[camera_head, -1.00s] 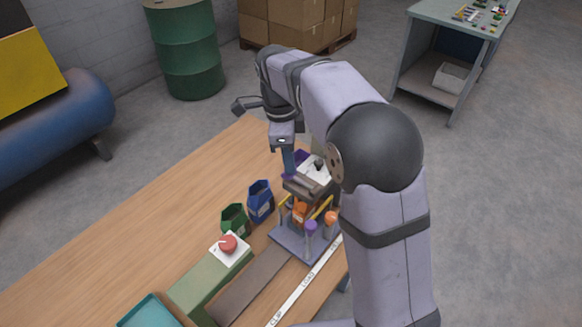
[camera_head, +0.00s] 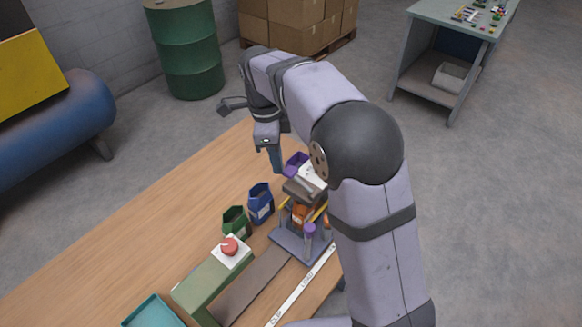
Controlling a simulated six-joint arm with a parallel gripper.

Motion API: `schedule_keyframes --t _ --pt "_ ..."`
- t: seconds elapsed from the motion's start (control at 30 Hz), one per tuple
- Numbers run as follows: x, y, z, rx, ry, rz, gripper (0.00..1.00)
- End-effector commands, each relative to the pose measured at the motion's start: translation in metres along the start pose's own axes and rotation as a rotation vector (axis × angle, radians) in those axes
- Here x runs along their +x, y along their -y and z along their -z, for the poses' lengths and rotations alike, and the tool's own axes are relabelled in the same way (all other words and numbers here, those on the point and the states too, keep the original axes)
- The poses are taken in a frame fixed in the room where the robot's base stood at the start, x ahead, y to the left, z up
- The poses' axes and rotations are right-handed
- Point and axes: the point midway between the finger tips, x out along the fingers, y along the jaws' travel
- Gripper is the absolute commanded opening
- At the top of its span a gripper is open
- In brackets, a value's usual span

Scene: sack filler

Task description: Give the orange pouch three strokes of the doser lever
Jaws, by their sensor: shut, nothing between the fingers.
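The orange pouch (camera_head: 300,213) stands upright inside the doser frame, under its grey-brown top (camera_head: 302,189). Posts and yellow bars partly hide it. The doser stands on a grey-violet base (camera_head: 290,240) at the table's right side. I cannot clearly make out the lever; part of the doser's right side is behind my arm. My gripper (camera_head: 276,170) is shut and empty, pointing down. In the picture it is up and left of the doser top, apart from it, beside the purple pouch (camera_head: 296,163).
A red button (camera_head: 230,246) sits on a green block (camera_head: 211,284). A teal tray (camera_head: 153,312) lies at the front. The table's left part (camera_head: 130,235) is clear.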

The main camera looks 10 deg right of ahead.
Motion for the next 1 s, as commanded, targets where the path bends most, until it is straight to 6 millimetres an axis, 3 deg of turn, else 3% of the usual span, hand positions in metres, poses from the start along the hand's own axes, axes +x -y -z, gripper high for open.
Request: schedule_keyframes --t 0.5,1.0 --pt "-0.06 0.0 -0.001 0.0 0.004 0.003 0.0" --pt "-0.069 0.0 -0.001 0.0 0.003 0.002 0.0"
